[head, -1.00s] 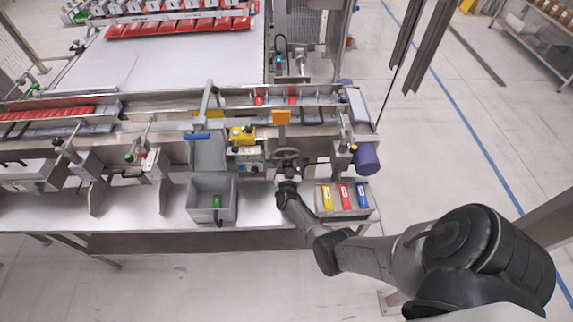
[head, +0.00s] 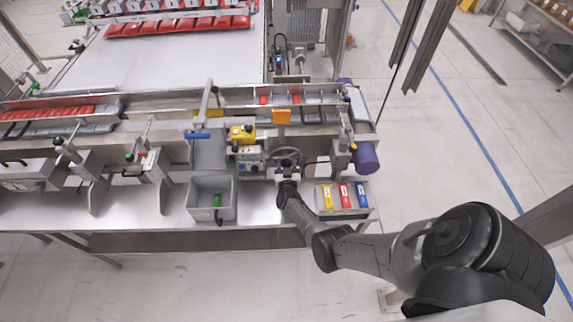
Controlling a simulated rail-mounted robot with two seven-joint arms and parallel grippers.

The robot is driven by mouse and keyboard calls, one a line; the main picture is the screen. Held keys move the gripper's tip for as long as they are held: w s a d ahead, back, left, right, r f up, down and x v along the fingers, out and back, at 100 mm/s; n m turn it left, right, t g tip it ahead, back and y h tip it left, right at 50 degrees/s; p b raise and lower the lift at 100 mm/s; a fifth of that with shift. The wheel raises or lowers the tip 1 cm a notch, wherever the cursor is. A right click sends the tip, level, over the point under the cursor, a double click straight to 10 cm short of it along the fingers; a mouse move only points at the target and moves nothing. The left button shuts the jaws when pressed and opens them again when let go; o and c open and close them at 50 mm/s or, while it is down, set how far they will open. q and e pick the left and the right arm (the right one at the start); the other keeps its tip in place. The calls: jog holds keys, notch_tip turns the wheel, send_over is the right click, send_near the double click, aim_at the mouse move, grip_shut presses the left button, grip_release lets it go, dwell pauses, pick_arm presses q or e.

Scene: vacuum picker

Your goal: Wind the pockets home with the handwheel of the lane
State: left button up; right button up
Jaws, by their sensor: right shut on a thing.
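The handwheel (head: 287,152) is a dark ring on the front of the lane, below an orange block (head: 281,116). My right gripper (head: 288,174) is at the wheel's near side, shut on it; the fingertips are small and partly hidden by my own wrist. The lane (head: 225,112) runs left to right behind the wheel. Its pockets (head: 300,97) show at the right part, with red pieces (head: 263,100) in them. My left gripper is not in view.
A grey bin (head: 203,213) with a green item stands left of my right arm. A tray (head: 346,210) with yellow, red and blue items lies to its right. A yellow control box (head: 243,134) sits left of the wheel. The bench front between bin and arm is clear.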

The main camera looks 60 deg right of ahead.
jog(key=o, duration=0.9)
jog(key=shift+s+a, duration=0.25)
jog(key=shift+a, duration=0.2)
jog(key=shift+p+v, duration=1.35)
jog(key=shift+v, duration=5.05)
